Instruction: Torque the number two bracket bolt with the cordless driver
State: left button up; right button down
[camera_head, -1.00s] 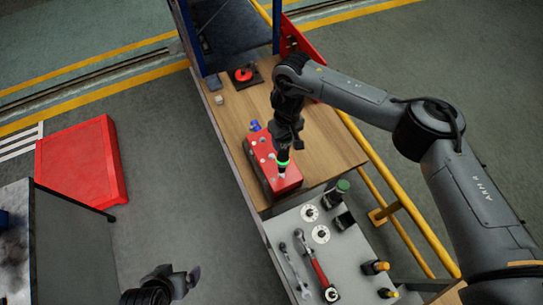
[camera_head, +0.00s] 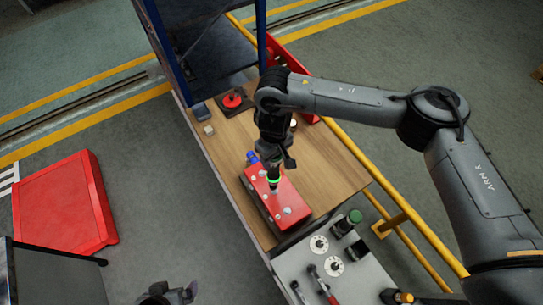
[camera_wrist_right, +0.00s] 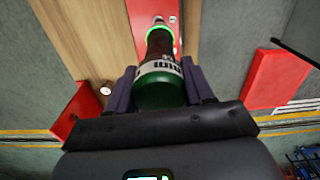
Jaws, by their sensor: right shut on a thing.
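The red block with several pale bolt heads, seemingly the bracket (camera_head: 291,204), lies on the wooden bench top. My right gripper (camera_head: 272,164) is shut on the cordless driver, which points down over the block. The driver's glowing green ring (camera_head: 273,181) shows just above the block, and its tip is at or just over the middle part; contact cannot be told. In the right wrist view the green and black driver (camera_wrist_right: 160,82) sits between both fingers. My left gripper (camera_head: 170,292) is at the bottom edge, partly cut off, with its fingers apart and empty.
A grey tray table (camera_head: 308,272) at the near end holds white discs, a red-handled wrench (camera_head: 322,285) and a green-capped cylinder (camera_head: 354,217). A yellow rail (camera_head: 385,210) runs along the right. A red emergency-stop button (camera_head: 233,100) sits at the far end.

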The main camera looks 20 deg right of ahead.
jog(key=shift+w+d+r, duration=0.2)
jog(key=shift+w+d, duration=0.05)
jog(key=shift+w, duration=0.1)
jog(key=shift+s, duration=0.2)
pick_arm(q)
jog(key=shift+s+f, duration=0.35)
jog(key=shift+r, duration=0.1)
pick_arm(e)
jog(key=shift+r+p, duration=0.15)
jog(key=shift+p, duration=0.3)
pick_arm(q)
jog(key=shift+w+b, duration=0.1)
jog(key=shift+b, duration=0.5)
pick_arm(e)
jog(key=shift+f, duration=2.4)
pick_arm(q)
jog(key=shift+a, duration=0.1)
jog(key=shift+r+p, duration=0.2)
jog(key=shift+p, duration=0.15)
pick_arm(e)
jog(key=shift+w, duration=0.1)
